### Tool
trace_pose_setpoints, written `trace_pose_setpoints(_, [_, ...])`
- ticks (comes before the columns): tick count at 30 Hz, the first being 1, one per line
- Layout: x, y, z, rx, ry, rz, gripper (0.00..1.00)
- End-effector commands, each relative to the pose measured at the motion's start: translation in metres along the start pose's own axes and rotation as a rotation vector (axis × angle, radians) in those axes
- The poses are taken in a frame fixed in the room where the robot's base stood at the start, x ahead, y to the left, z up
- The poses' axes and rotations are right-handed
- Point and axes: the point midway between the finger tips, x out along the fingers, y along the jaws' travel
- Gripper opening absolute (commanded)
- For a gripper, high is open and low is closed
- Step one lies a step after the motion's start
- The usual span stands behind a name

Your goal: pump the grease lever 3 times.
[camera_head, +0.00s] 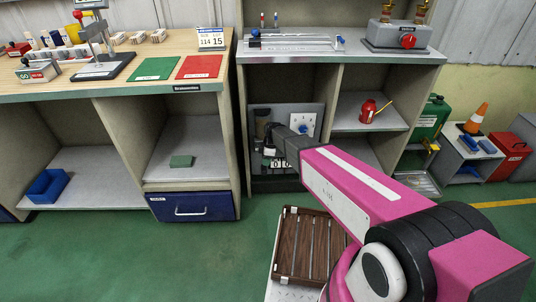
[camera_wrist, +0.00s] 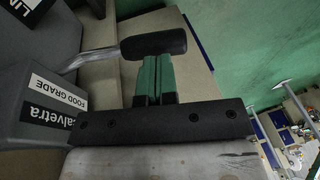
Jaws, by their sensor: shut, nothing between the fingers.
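The lever's black grip (camera_wrist: 153,43) lies crosswise on a bent metal rod (camera_wrist: 95,58) in the wrist view. The rod runs left to a grey block with "FOOD GRADE" and "Calvetra" labels (camera_wrist: 50,110). My gripper (camera_wrist: 153,62) has its green fingers shut and empty, with the tips right at the grip's near side. I cannot tell whether they touch it. In the head view my arm reaches into the lower middle bay, before a grey panel (camera_head: 316,110). The lever cannot be made out there, and my wrist partly covers a number display (camera_head: 281,163).
The bay has a side wall (camera_head: 243,130) at left and a divider (camera_head: 333,95) at right. A red oil can (camera_head: 370,111) stands on the shelf to the right. A brown slatted crate (camera_head: 305,245) is below my arm. Green floor (camera_head: 215,255) is clear at left.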

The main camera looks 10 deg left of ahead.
Motion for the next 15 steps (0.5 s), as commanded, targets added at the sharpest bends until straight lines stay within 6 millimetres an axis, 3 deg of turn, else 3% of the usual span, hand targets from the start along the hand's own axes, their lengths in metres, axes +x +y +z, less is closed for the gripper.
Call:
trace_pose_setpoints(6, [0.017, 0.001, 0.0, 0.0, 0.0, 0.001, 0.0])
trace_pose_setpoints(15, [0.019, 0.0, 0.0, 0.0, 0.0, 0.001, 0.0])
